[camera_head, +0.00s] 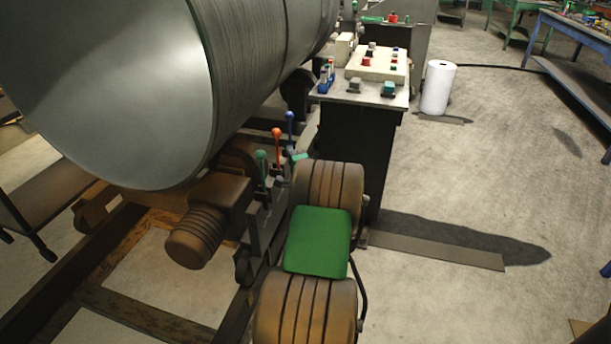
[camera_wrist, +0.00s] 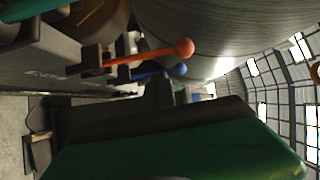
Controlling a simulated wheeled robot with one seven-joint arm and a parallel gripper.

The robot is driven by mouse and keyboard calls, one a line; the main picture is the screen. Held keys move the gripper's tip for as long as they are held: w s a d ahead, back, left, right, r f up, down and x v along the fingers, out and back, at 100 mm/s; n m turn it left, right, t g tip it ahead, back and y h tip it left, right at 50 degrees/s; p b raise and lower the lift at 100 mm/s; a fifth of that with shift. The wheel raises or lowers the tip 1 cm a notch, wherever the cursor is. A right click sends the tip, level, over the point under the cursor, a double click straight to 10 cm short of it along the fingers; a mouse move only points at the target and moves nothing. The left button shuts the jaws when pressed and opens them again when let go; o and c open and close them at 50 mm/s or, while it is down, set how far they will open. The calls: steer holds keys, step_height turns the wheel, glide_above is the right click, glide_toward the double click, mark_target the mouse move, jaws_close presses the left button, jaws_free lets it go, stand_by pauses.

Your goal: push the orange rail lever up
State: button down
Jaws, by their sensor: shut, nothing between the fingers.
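The orange rail lever (camera_head: 276,142) has an orange ball knob and stands roughly upright between a green lever (camera_head: 261,165) and a blue lever (camera_head: 290,125). In the wrist view, the orange lever (camera_wrist: 135,58) lies across the upper middle with its knob to the right. The blue lever (camera_wrist: 165,72) shows just behind it. My gripper (camera_wrist: 162,86) is shut and empty, its dark end seen in the wrist view just below the orange and blue levers. I cannot tell whether it touches them. In the head view the fingers are not clearly visible.
A large grey cylinder (camera_head: 110,85) hangs over the levers at left. A brown grooved motor (camera_head: 198,235) is left of them. A control cabinet (camera_head: 362,155) with buttons stands behind at right. A white roll (camera_head: 437,88) is on the floor. Open floor (camera_head: 500,180) lies at right.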

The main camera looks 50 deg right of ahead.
steer(key=v, duration=1)
steer(key=shift+s+d+f+p, duration=0.15)
steer(key=shift+s+f+p, duration=0.05)
steer(key=shift+s+p, duration=0.15)
